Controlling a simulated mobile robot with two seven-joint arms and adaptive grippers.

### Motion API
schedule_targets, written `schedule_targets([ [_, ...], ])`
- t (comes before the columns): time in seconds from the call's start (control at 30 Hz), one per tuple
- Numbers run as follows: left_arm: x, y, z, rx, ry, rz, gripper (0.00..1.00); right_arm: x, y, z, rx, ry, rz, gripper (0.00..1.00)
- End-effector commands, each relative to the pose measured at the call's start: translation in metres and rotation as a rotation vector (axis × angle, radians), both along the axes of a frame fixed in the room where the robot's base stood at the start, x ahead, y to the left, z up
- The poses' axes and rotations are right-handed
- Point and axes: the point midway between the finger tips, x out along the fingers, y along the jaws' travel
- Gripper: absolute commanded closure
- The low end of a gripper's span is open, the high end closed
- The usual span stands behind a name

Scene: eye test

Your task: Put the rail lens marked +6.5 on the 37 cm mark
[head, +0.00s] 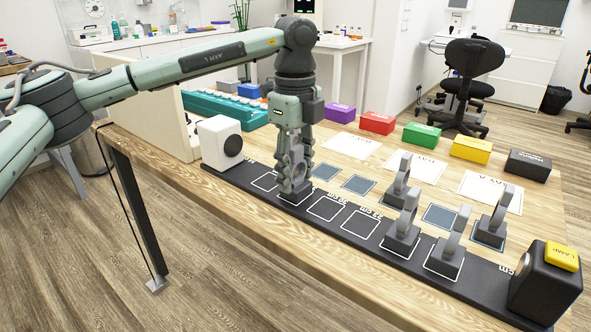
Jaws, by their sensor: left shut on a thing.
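My left gripper (294,172) points down over the black rail (235,180) and is shut on a grey rail lens (292,186). The lens stands upright, its base at or just above a marked square on the rail; I cannot tell if it touches. Its marking is hidden. Two more grey lenses stand on the rail to the right, a nearer-left one (401,238) and another (446,258). Two others stand on dark pads behind the rail, one (397,194) and one farther right (489,232). My right gripper is not in view.
A white box (213,145) with a dark disc stands at the rail's left end, a black lamp box (540,288) with a yellow top at its right end. Purple, red (377,123), green, yellow and black boxes line the table's back. Empty squares (325,208) lie right of my gripper.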

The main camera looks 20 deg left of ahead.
Motion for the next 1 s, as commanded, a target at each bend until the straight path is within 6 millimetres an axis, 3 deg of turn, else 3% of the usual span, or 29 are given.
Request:
schedule_targets([
  [0.27, 0.000, 0.000, -0.003, 0.000, 0.000, 0.000, 0.91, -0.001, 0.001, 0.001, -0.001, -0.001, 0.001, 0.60],
  [0.3, 0.000, 0.000, -0.002, 0.000, 0.000, 0.000, 0.54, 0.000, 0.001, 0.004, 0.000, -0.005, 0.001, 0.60],
  [0.43, 0.000, 0.000, -0.002, 0.000, 0.001, 0.000, 0.38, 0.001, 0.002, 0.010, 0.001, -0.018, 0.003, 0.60],
  [0.83, 0.000, 0.000, 0.004, 0.000, -0.001, 0.000, 0.37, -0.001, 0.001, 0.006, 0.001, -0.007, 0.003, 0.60],
  [1.0, 0.001, -0.001, 0.033, -0.001, -0.004, 0.000, 0.37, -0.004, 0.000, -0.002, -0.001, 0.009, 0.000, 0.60],
])
